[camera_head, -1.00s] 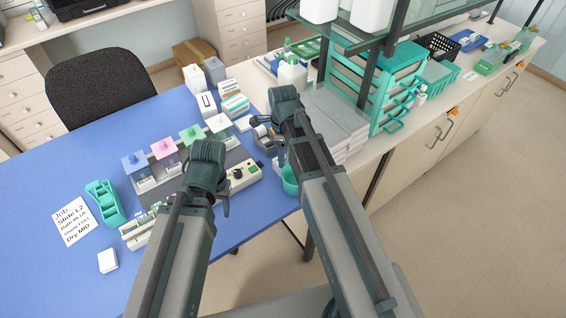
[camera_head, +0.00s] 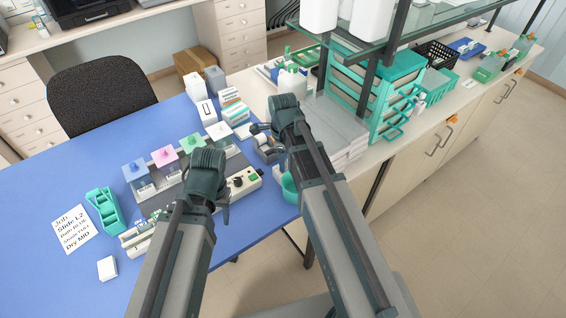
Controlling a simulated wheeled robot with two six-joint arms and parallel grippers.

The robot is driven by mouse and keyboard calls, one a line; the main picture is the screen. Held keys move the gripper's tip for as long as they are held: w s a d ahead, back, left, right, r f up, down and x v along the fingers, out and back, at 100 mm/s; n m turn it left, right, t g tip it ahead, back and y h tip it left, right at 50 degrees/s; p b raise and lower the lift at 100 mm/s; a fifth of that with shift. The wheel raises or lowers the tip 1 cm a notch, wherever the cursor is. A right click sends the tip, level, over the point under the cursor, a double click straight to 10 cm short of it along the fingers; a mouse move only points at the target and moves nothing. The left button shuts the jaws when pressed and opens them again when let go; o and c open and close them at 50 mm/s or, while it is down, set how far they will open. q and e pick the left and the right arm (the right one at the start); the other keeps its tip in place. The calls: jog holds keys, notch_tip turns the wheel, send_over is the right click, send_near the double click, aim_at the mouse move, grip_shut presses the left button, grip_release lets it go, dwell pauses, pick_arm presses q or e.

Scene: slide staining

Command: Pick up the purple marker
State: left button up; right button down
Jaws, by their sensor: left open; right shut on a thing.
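I cannot make out the purple marker in the head view. My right gripper (camera_head: 262,129) is over the back right part of the blue table, beside a small tape-dispenser-like object (camera_head: 268,148). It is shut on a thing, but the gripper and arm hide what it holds. My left gripper (camera_head: 222,195) is open, over the front of the staining station near the white box with a green button (camera_head: 246,181). Its fingers are partly hidden by its own wrist.
Staining jars with blue (camera_head: 135,170), pink (camera_head: 164,156) and green lids stand in a row. A teal slide holder (camera_head: 103,210), a job card (camera_head: 74,229) and a white block (camera_head: 107,268) lie left. A stack of grey trays (camera_head: 338,125) and teal drawers (camera_head: 375,95) stand right.

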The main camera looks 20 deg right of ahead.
notch_tip(320, 180, up, 10)
jog(key=p, duration=0.9)
jog(key=shift+p, duration=0.35)
pick_arm(q)
notch_tip(320, 180, up, 10)
jog(key=shift+f, duration=0.15)
pick_arm(e)
jog(key=shift+f, duration=0.1)
